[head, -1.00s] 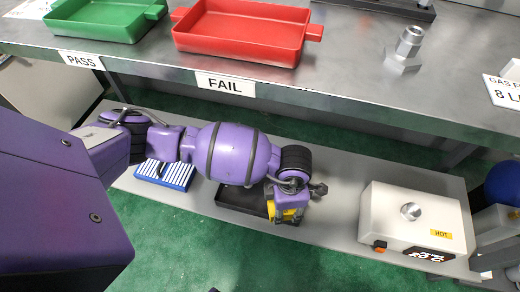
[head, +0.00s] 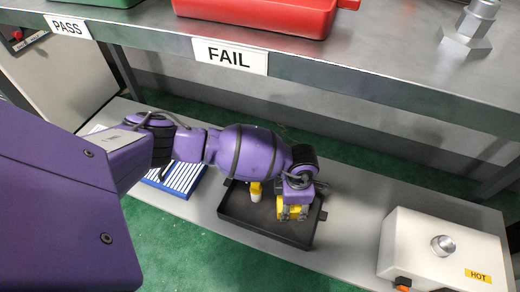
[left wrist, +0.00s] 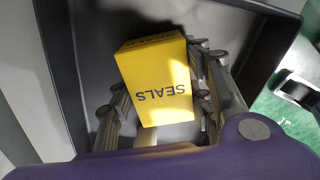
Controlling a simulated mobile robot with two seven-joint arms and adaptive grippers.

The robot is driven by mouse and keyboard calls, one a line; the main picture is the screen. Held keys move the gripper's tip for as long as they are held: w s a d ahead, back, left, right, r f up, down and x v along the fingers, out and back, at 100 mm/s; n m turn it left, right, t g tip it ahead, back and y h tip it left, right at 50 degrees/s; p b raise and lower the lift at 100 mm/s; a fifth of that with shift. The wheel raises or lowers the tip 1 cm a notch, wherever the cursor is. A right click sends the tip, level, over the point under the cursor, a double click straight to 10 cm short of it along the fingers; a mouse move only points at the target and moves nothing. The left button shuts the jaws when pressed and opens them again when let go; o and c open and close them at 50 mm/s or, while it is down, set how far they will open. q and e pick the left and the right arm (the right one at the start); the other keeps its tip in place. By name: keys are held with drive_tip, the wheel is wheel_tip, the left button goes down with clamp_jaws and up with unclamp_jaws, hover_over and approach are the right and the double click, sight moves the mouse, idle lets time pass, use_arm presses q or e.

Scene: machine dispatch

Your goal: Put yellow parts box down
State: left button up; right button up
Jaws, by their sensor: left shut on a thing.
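The yellow parts box (left wrist: 160,85), marked SEALS, sits between the fingers of my left gripper (left wrist: 155,100) in the left wrist view. In the head view my left gripper (head: 295,211) points down over the right part of a black tray (head: 246,219), and its fingers partly cover the box (head: 293,208). The gripper is shut on the box. The box is within the tray's outline; I cannot tell whether its bottom touches the tray floor. My right gripper is not in view.
A small yellow and white item (head: 255,190) stands in the tray, beside my arm. A blue and white rack (head: 180,177) is to the left, a white HOT box (head: 440,253) to the right. The upper bench edge (head: 330,75) with a red bin (head: 260,14) overhangs behind.

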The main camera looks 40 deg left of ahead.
use_arm(q)
drive_tip(key=shift+w+r, duration=0.15)
drive_tip(key=shift+w, duration=0.05)
drive_tip(key=o, duration=1.3)
drive_tip(key=shift+c, duration=0.2)
drive_tip(key=shift+r, duration=0.15)
wheel_tip(320, 180, up, 12)
drive_tip(key=p, duration=0.5)
